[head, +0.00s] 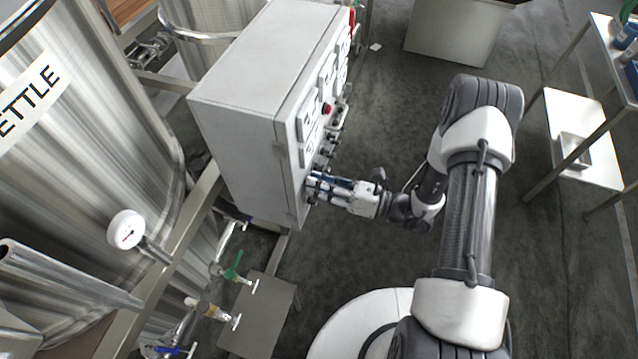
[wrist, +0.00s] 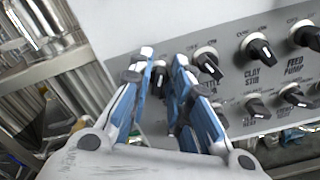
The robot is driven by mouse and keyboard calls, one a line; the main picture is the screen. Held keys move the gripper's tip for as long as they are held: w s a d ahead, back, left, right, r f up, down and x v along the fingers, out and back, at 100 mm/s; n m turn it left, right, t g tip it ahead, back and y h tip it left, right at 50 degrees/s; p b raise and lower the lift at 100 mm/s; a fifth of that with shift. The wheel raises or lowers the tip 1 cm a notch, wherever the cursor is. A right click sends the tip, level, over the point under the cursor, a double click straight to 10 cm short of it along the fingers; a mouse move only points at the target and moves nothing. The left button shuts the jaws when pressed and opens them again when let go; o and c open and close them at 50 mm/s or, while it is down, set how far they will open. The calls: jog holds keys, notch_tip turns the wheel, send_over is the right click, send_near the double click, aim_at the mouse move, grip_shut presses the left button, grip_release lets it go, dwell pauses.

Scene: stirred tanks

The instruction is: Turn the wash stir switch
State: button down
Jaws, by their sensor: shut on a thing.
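A grey control cabinet (head: 243,120) carries rows of black rotary switches on its panel. My gripper (head: 315,187) reaches the lower near corner of that panel. In the wrist view my gripper (wrist: 163,78) has its blue-padded fingers on either side of a dark switch knob (wrist: 160,82) and is shut on it. The fingers hide most of this knob and its label, so I cannot read whether it says wash stir or which way it points.
A red button (head: 327,108) is on the panel.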

jog(key=c, duration=1.7)
grip_release()
jog(key=v, duration=1.2)
